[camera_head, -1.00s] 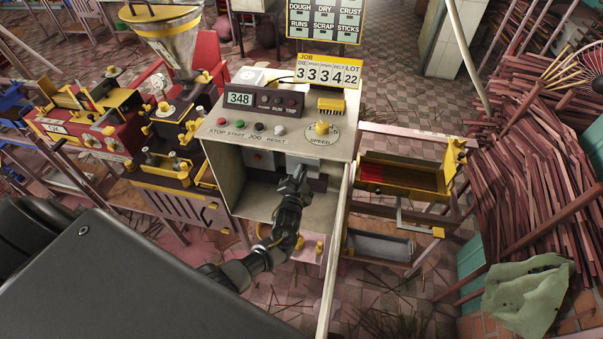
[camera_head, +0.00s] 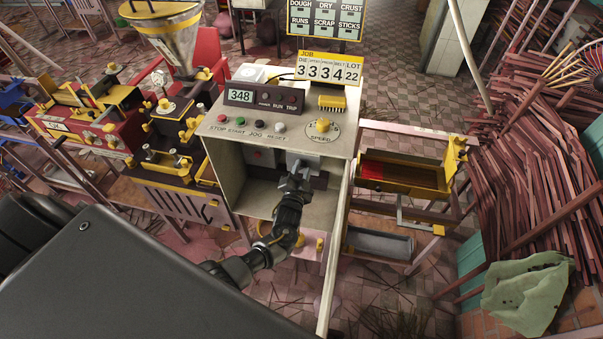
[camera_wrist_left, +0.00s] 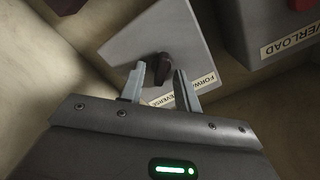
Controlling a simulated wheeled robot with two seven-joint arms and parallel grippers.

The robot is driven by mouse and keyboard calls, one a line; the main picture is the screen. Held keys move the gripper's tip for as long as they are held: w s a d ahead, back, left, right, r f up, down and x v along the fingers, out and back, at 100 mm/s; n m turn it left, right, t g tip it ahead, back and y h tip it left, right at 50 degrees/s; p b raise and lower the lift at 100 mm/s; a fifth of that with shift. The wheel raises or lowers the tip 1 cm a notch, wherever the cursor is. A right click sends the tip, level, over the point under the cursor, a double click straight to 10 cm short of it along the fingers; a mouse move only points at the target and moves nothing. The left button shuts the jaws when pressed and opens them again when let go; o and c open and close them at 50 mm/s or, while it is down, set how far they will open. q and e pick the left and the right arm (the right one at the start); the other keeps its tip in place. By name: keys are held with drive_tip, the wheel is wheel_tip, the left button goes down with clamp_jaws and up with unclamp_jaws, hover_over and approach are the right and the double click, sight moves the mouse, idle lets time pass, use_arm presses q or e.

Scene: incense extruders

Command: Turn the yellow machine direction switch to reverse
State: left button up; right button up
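The direction switch is a dark knob (camera_wrist_left: 161,68) on a pale plate (camera_wrist_left: 190,45) in the left wrist view. Labels reading FORWARD and REVERSE, partly covered by a finger, lie along the plate's lower edge. My left gripper (camera_wrist_left: 159,82) is open, its two fingers on either side of the knob in the picture; I cannot tell whether they touch it. In the head view my left gripper (camera_head: 297,172) reaches into the open front of the cream cabinet (camera_head: 228,178), hiding the knob. My right gripper is not in view.
An OVERLOAD label (camera_wrist_left: 290,42) and a red button (camera_wrist_left: 300,4) sit beside the switch plate. The cabinet top has coloured buttons and a yellow SPEED knob (camera_head: 322,125). A pale panel edge (camera_head: 335,250) stands just right of my arm.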

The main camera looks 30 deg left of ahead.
use_arm(q)
drive_tip(key=b+v, duration=0.1)
drive_tip(key=v, duration=0.9)
drive_tip(key=shift+s+d, duration=0.15)
drive_tip(key=shift+s, duration=0.2)
drive_tip(key=s+d+f+n+g+h+b, duration=0.15)
drive_tip(key=s+f+g, duration=0.35)
drive_tip(key=f, duration=0.8)
drive_tip(key=s+f+n+g+h, duration=0.1)
drive_tip(key=s+f+g+h, duration=0.15)
drive_tip(key=s+f, duration=0.7)
drive_tip(key=s+a+f+g, duration=0.1)
drive_tip(key=s+f+g, duration=0.2)
drive_tip(key=s+f, duration=0.3)
drive_tip(key=s+f+n+g+b, duration=0.1)
drive_tip(key=s+f+g, duration=0.2)
drive_tip(key=s+f, duration=0.4)
drive_tip(key=s+a+f+g+b, duration=0.1)
drive_tip(key=s+f+g, duration=0.2)
drive_tip(key=s, duration=1.3)
wheel_tip(320, 180, down, 4)
drive_tip(key=shift+s+a+r, duration=0.2)
drive_tip(key=shift+s+a, duration=0.2)
